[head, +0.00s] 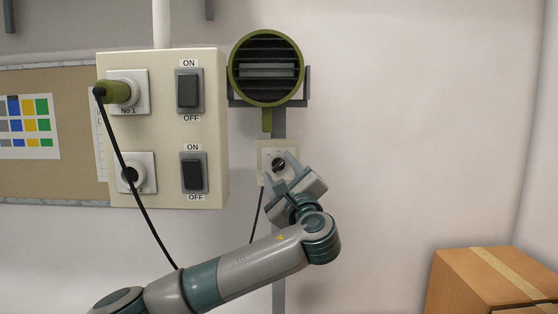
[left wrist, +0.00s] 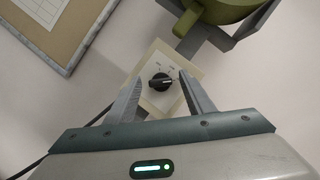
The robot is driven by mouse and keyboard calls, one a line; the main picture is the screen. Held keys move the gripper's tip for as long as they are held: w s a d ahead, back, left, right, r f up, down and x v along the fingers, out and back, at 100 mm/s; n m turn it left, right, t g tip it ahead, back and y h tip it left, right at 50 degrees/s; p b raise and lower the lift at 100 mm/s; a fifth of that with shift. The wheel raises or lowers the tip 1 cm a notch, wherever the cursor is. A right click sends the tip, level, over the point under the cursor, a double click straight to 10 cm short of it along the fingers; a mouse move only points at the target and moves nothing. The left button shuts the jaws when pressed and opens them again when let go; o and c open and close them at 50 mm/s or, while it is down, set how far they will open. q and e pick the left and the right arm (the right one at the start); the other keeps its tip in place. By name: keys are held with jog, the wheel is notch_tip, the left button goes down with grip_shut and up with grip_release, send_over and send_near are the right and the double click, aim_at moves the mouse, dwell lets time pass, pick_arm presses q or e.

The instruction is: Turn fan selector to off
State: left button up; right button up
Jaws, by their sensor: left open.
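The fan selector is a black round knob (head: 278,165) on a cream wall plate (head: 264,150) below the fan. The knob (left wrist: 160,82) also shows in the left wrist view, with its plate (left wrist: 151,61) tilted in that picture. My left gripper (head: 279,164) is open, with its fingers on either side of the knob. In the left wrist view the fingertips (left wrist: 161,79) stand apart with a gap between each and the knob. I cannot tell whether they touch the plate. The knob's markings are too small to read. The green round fan (head: 266,69) is above. My right gripper is out of view.
A cream switch box (head: 215,130) with two ON/OFF switches and two sockets is to the left. A black cable (head: 140,195) hangs from its upper plug. A cardboard box (head: 470,285) is at the lower right. The wall right of the selector is clear.

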pick_arm(q)
jog(key=shift+w+a+r, duration=0.1)
jog(key=shift+w, duration=0.25)
